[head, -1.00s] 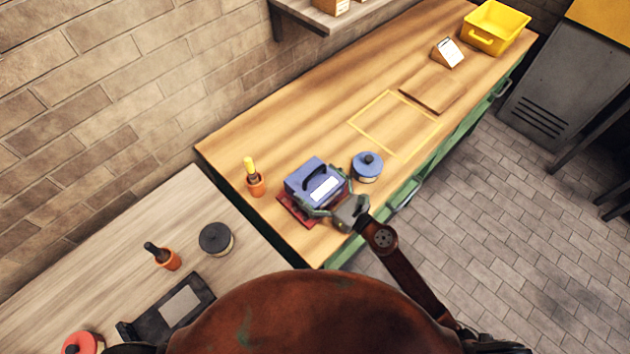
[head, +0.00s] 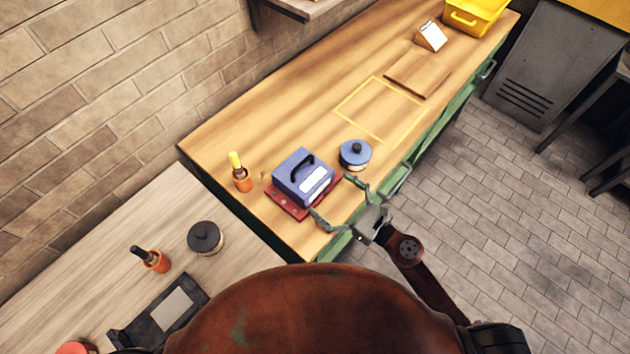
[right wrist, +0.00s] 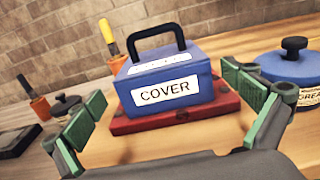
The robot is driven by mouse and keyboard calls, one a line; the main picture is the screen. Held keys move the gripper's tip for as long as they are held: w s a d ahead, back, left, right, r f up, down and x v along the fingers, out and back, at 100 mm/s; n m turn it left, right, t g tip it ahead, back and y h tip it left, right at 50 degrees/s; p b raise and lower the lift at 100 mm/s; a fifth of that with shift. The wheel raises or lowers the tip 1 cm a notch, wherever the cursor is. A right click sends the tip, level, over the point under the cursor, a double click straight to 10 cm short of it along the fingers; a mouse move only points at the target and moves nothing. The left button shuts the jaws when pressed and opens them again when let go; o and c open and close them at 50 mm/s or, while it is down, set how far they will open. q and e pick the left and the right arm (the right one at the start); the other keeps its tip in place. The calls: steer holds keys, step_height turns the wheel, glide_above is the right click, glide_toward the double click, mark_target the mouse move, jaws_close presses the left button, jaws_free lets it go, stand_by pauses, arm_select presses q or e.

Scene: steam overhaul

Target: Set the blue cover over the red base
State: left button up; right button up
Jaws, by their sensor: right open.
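The blue cover (head: 303,177), a box with a black handle and a white label, sits on the red base (head: 288,204) on the wooden bench. In the right wrist view the cover (right wrist: 168,78) reads "COVER" and rests upright on the red base (right wrist: 128,126), whose rim shows around its foot. My right gripper (head: 336,204) is open and empty, in front of the cover and apart from it. Its two fingers also show in the right wrist view (right wrist: 168,120), spread to either side of the cover. My left gripper is not in view.
A blue lidded tin (head: 355,155) stands close right of the cover. An orange pot with a yellow-handled tool (head: 241,178) stands left. A yellow outline (head: 380,110), a wooden board (head: 417,76) and a yellow bin (head: 474,16) lie farther along. A black tin (head: 205,238) stands on the paler bench.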

steer(key=shift+v, duration=1.15)
